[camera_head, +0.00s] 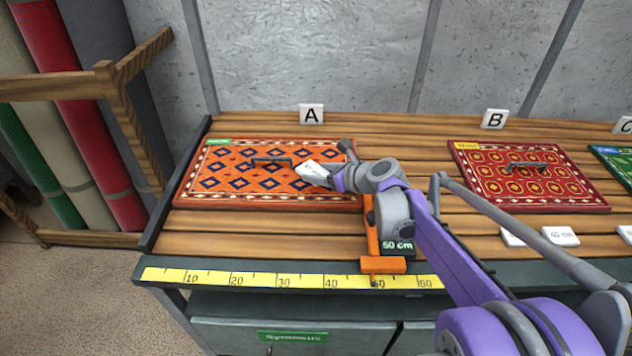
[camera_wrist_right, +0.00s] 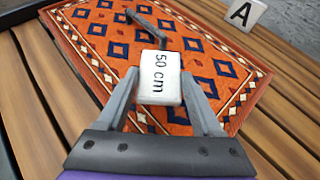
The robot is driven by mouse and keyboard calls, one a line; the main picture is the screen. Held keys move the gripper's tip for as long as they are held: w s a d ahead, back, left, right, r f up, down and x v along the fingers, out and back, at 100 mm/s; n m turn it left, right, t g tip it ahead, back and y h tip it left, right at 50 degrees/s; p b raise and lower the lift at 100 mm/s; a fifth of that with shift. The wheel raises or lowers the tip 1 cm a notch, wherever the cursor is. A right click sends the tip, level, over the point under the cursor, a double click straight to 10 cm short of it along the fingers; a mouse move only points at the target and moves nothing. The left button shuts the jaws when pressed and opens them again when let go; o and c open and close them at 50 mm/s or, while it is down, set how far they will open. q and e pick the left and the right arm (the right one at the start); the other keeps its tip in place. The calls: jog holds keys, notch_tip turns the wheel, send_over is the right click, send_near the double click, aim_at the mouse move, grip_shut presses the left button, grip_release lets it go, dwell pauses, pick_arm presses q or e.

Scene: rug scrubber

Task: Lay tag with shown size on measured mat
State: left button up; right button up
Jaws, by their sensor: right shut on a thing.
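My right gripper (camera_head: 328,174) is shut on a white tag (camera_wrist_right: 160,80) that reads "50 cm" in the right wrist view. The tag also shows in the head view (camera_head: 310,172). It is over the orange mat with dark blue diamonds (camera_head: 228,183), which lies at sign A (camera_head: 311,115). I cannot tell whether the tag touches the mat. An orange slide gauge (camera_head: 372,230) stands at the mat's right side, partly hidden by my arm. Its dark display (camera_head: 398,246) reads "50 cm". My left gripper is not in view.
A dark handle (camera_head: 271,162) sits on the orange mat near the tag. A yellow ruler (camera_head: 255,280) runs along the front edge. A red mat (camera_head: 480,185) lies at sign B (camera_head: 494,119). Several white tags, one (camera_head: 560,236) near the front right, lie on the slats. Rolled rugs stand left.

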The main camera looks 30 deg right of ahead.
aim_at(320, 190)
jog(key=shift+f+b, duration=0.3)
jog(key=shift+f, duration=1.5)
jog(key=o, duration=1.3)
jog(key=shift+f, duration=0.15)
jog(key=shift+r, duration=0.2)
jog(key=p+v, duration=0.1)
jog(key=v, duration=1.1)
jog(key=shift+f+p, duration=0.1)
jog(key=shift+p, duration=0.25)
